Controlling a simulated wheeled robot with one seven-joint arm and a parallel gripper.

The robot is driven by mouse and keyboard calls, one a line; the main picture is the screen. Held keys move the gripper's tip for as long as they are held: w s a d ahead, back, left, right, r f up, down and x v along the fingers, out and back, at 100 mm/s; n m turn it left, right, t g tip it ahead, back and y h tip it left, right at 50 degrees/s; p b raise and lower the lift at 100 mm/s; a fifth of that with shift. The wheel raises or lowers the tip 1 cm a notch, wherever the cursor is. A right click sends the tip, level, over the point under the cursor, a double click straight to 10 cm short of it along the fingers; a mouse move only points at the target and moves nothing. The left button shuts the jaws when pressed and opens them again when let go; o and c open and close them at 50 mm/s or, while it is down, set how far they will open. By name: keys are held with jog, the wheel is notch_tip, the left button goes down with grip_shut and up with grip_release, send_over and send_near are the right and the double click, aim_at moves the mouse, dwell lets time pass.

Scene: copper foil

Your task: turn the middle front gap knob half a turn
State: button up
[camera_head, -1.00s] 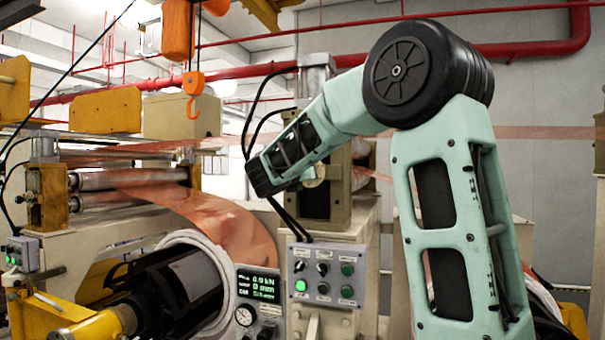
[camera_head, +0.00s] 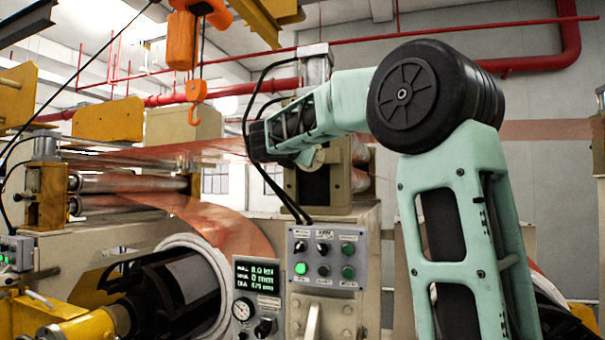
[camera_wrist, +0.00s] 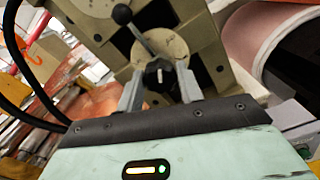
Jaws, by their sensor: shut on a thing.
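The gap knob (camera_wrist: 159,76) is small and black with a pale mark, set on a round pale dial plate in the wrist view. My gripper (camera_wrist: 160,72) has one finger on each side of it and is closed on it. In the head view my gripper (camera_head: 304,157) is at the front of the beige roll stand (camera_head: 340,190), beside a pale disc. The knob itself is too small and covered to make out there.
A lever with a black ball (camera_wrist: 122,14) rises from the dial plate close to the fingers. Black cables (camera_head: 248,110) loop left of the stand. A button panel (camera_head: 327,257) and a gauge display (camera_head: 257,280) stand below. Copper foil (camera_head: 215,218) runs at the left.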

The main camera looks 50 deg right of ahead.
jog(key=m+b, duration=0.6)
jog(key=m, duration=0.2)
jog(key=m+b, duration=0.6)
jog(key=m, duration=0.3)
jog(key=m+b, duration=0.7)
jog(key=m, duration=0.2)
jog(key=shift+f, duration=0.3)
jog(key=shift+m, duration=1.7)
jog(key=o, duration=1)
jog(key=shift+c, duration=0.2)
jog(key=shift+r, duration=0.1)
